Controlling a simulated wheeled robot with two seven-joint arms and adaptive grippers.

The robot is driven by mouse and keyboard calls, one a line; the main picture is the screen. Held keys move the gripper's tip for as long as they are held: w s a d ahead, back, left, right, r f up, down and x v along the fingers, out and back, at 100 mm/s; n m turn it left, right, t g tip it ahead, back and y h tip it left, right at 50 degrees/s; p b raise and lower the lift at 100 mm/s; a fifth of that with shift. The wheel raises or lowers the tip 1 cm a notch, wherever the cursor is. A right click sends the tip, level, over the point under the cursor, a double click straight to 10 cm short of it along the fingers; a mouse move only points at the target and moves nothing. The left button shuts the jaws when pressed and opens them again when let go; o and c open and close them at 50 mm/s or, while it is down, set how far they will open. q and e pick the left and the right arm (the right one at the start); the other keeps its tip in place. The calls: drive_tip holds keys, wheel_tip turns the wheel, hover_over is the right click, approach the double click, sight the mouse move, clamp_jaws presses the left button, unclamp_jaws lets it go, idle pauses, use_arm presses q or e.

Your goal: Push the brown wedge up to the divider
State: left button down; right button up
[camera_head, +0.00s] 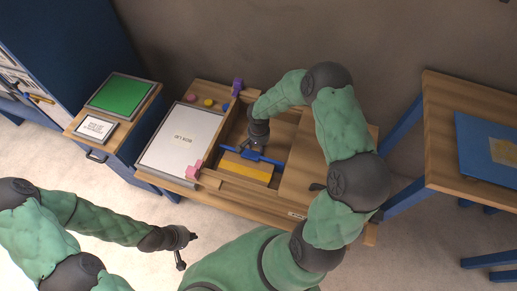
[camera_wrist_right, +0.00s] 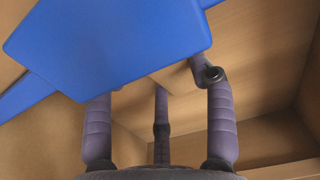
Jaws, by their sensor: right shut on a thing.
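The wooden drawer (camera_head: 288,124) is open-topped and has a blue divider (camera_head: 268,159) across it. The divider fills the upper left of the right wrist view as a large blue plate (camera_wrist_right: 110,45). My right gripper (camera_head: 258,143) reaches down into the drawer beside the divider. In the wrist view its fingers (camera_wrist_right: 165,90) are closed around a tan-brown piece, seemingly the brown wedge (camera_wrist_right: 175,79), close to the divider. Most of the wedge is hidden by the fingers and divider. My left gripper (camera_head: 185,250) is open and empty, low over the floor and away from the drawer.
A yellow block (camera_head: 246,170) lies on the near side of the divider. A white board (camera_head: 183,140), a pink block (camera_head: 194,168), several round coloured pieces and a purple piece (camera_head: 238,86) lie around the drawer. Wooden drawer walls (camera_wrist_right: 275,140) stand close around my right gripper.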

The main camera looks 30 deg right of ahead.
sight(258, 148)
drive_tip(key=shift+s+a+f, duration=0.15)
drive_tip(key=shift+s+a, duration=0.1)
drive_tip(key=o, duration=1.2)
drive_tip(key=shift+f, duration=0.1)
drive_tip(key=shift+s+a, duration=0.1)
drive_tip(key=r, duration=1.2)
drive_tip(key=shift+w+d+r, duration=0.2)
drive_tip(key=shift+w+d, duration=0.15)
drive_tip(key=shift+w, duration=0.05)
